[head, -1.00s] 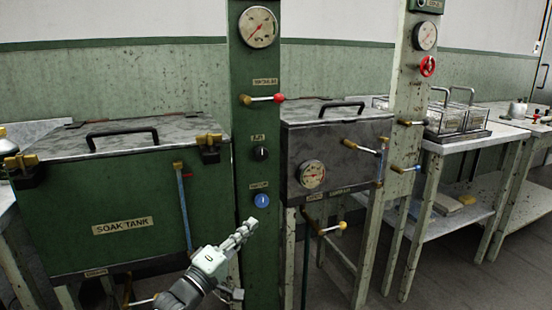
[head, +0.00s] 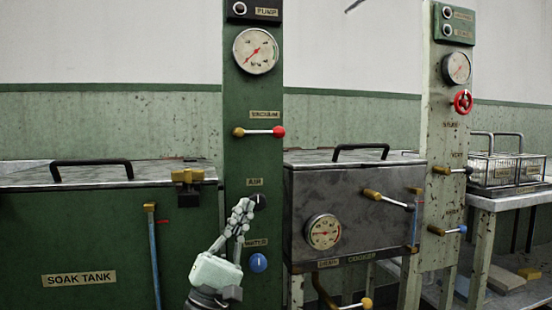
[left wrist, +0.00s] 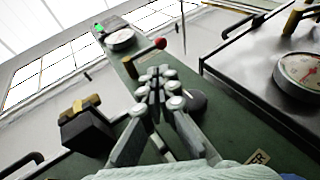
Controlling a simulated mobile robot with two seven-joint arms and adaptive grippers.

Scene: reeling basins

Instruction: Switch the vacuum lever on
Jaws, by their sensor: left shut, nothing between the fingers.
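The vacuum lever (head: 262,132) is on the green column (head: 253,95), under a "VACUUM" label. It lies level, with a brass pivot at its left and a red knob at its right end. The red knob also shows in the left wrist view (left wrist: 160,43), beyond my fingertips. My left gripper (head: 246,206) is shut and empty. It points up in front of the column, below the lever and apart from it, and overlaps the black air knob (head: 260,201). I cannot tell whether it touches that knob. My right gripper is out of view.
The blue water knob (head: 258,262) is just below the air knob. The soak tank (head: 60,230) stands left, with a brass clamp (head: 188,176) near the column. The cooker (head: 345,200) stands right, with protruding handles. The column's face around the lever is clear.

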